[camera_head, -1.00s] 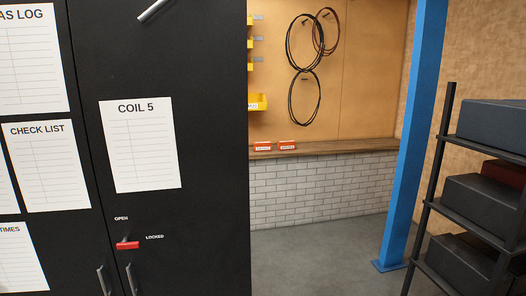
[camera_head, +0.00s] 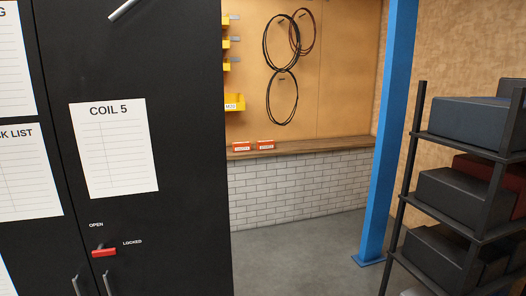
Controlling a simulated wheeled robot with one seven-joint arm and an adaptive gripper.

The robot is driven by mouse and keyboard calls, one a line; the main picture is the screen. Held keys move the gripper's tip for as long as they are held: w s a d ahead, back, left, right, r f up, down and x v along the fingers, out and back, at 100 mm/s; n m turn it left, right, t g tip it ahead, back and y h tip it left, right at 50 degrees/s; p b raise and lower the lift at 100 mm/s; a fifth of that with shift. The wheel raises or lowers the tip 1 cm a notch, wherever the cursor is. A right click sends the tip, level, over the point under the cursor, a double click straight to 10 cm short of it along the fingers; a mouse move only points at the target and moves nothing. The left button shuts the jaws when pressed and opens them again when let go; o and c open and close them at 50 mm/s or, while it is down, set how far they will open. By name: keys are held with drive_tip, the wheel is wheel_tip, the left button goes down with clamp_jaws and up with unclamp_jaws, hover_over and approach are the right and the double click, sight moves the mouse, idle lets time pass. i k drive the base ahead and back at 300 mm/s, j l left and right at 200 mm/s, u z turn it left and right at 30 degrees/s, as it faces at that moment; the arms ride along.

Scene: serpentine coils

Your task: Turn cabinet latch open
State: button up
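The cabinet latch (camera_head: 104,252) is a red handle low on the black cabinet (camera_head: 150,220) at the left. The handle lies about level. The word OPEN is printed above it and the word LOCKED to its right. Two grey door handles (camera_head: 108,284) stand below the latch, one on each side of the door seam, cut by the bottom edge. My gripper is not in view.
A paper headed COIL 5 (camera_head: 115,148) hangs on the cabinet door. A shelf rack with dark boxes (camera_head: 462,190) stands at the right, near a blue post (camera_head: 385,140). Grey floor (camera_head: 300,250) lies clear between cabinet and rack. A wooden ledge (camera_head: 300,147) runs along the back wall.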

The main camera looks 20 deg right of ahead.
sight(101, 251)
drive_tip(key=i+j, duration=0.1)
drive_tip(key=j, duration=0.2)
drive_tip(key=i+j, duration=0.15)
drive_tip(key=j, duration=0.2)
drive_tip(key=i+j, duration=0.1)
drive_tip(key=j, duration=0.25)
drive_tip(key=i+j, duration=0.1)
drive_tip(key=j, duration=0.2)
drive_tip(key=u, duration=0.05)
